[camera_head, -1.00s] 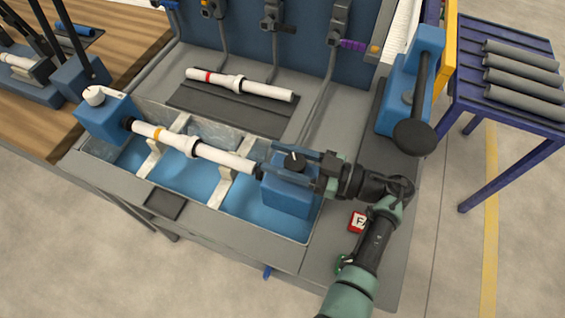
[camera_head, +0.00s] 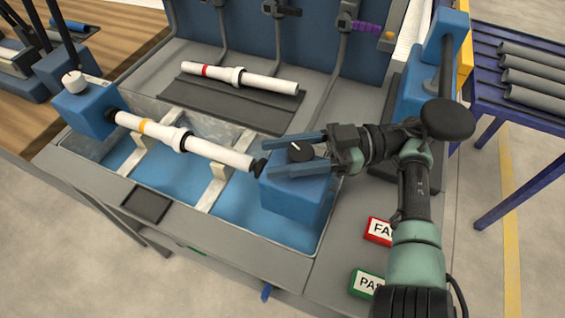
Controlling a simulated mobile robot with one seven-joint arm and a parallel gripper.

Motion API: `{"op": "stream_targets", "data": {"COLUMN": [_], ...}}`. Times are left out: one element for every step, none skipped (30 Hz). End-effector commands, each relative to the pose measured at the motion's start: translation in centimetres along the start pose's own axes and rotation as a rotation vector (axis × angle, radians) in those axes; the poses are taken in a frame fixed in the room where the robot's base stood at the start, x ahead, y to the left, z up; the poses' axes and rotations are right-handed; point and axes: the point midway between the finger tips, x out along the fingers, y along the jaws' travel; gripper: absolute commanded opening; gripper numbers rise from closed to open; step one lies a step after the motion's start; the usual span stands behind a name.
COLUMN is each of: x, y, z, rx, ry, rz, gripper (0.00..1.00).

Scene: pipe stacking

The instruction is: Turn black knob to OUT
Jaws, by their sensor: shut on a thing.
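The black knob (camera_head: 300,152) sits on top of the blue block (camera_head: 297,203) at the right end of the water tank. It has a short white mark on its top. My gripper (camera_head: 268,158) reaches in from the right, with one blue finger behind the knob and one in front. It is shut on the knob. The near finger hides part of the knob's front side. No OUT label is readable in this view.
A white pipe with an orange band (camera_head: 185,140) lies across the tank (camera_head: 190,222) between two blue blocks; the left block (camera_head: 92,108) carries a white knob (camera_head: 73,82). A red-banded pipe (camera_head: 238,77) lies behind. A red tile (camera_head: 379,230) and green tile (camera_head: 367,284) lie front right.

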Motion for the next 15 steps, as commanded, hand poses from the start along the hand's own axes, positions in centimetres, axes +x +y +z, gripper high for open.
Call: {"op": "stream_targets", "data": {"x": [0.02, -0.01, 0.00, 0.00, 0.01, 0.01, 0.01, 0.01, 0.03, 0.03, 0.05, 0.06, 0.06, 0.06, 0.07], "y": [-0.10, -0.13, -0.18, -0.19, -0.22, -0.25, -0.29, -0.32, -0.36, -0.39, -0.41, -0.44, -0.46, -0.48, -0.52], "z": [0.89, 0.90, 0.95, 0.96, 0.98, 1.00, 1.02, 1.01, 1.04, 0.99, 1.03, 1.00, 0.99, 0.95, 0.92], "rx": [0.001, 0.000, 0.000, 0.000, 0.000, 0.000, 0.000, -0.001, -0.001, -0.001, 0.000, -0.001, -0.001, -0.001, -0.001], "ry": [-0.005, -0.005, -0.005, -0.006, -0.005, -0.006, -0.006, -0.006, -0.006, -0.006, -0.006, -0.007, -0.007, -0.006, -0.006], "rz": [-0.023, -0.033, -0.047, -0.057, -0.068, -0.081, -0.091, -0.101, -0.114, -0.123, -0.133, -0.144, -0.152, -0.160, -0.170], "gripper": [0.00, 0.00, 0.00, 0.00, 0.00, 0.00, 0.00, 0.00, 0.00, 0.00, 0.00, 0.00, 0.00, 0.00, 0.00]}}
